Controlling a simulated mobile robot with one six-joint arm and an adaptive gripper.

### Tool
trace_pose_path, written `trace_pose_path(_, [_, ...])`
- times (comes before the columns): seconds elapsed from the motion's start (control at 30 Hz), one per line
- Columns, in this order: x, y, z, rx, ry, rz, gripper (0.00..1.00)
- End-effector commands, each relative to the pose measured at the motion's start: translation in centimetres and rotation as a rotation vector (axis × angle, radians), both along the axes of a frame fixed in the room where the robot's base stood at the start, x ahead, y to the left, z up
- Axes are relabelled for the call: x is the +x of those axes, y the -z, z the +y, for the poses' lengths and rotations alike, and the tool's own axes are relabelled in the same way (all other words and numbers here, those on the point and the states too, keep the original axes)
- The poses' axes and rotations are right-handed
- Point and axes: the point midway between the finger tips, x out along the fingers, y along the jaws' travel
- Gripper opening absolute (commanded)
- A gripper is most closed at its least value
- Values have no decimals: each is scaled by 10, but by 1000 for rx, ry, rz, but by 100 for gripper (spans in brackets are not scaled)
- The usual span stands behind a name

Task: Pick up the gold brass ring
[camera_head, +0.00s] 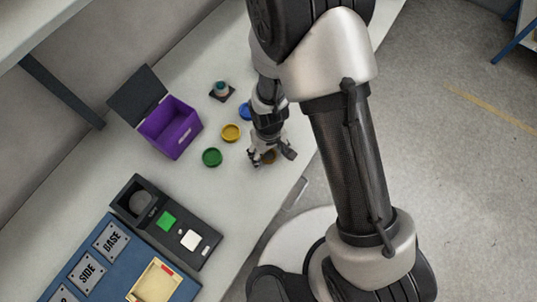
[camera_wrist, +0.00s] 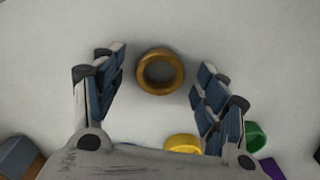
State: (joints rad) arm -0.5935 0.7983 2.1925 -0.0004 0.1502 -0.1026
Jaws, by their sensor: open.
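The gold brass ring (camera_wrist: 160,71) lies flat on the pale table in the wrist view, between and slightly beyond my two fingertips. In the head view the ring (camera_head: 269,157) is mostly hidden by my gripper. My gripper (camera_wrist: 161,75) is open and empty, with a finger on each side of the ring and a gap on both sides. In the head view my gripper (camera_head: 270,158) points down over the table near its right edge.
A yellow dish (camera_head: 231,132), a green dish (camera_head: 212,157) and a partly hidden blue piece (camera_head: 245,112) lie nearby. A purple open box (camera_head: 171,128), a small dark-based item (camera_head: 221,91), a device with green and white squares (camera_head: 165,222) and a blue labelled panel (camera_head: 82,275) share the table.

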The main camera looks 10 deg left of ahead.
Motion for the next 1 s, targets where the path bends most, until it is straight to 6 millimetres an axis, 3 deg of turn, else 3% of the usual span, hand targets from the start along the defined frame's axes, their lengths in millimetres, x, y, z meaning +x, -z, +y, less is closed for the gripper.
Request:
trace_pose_path(0.07, [0, -1, 0, 0, 0, 0, 67])
trace_pose_path(0.83, [0, -1, 0, -1, 0, 1, 15])
trace_pose_path(1.0, [0, -1, 0, 0, 0, 0, 14])
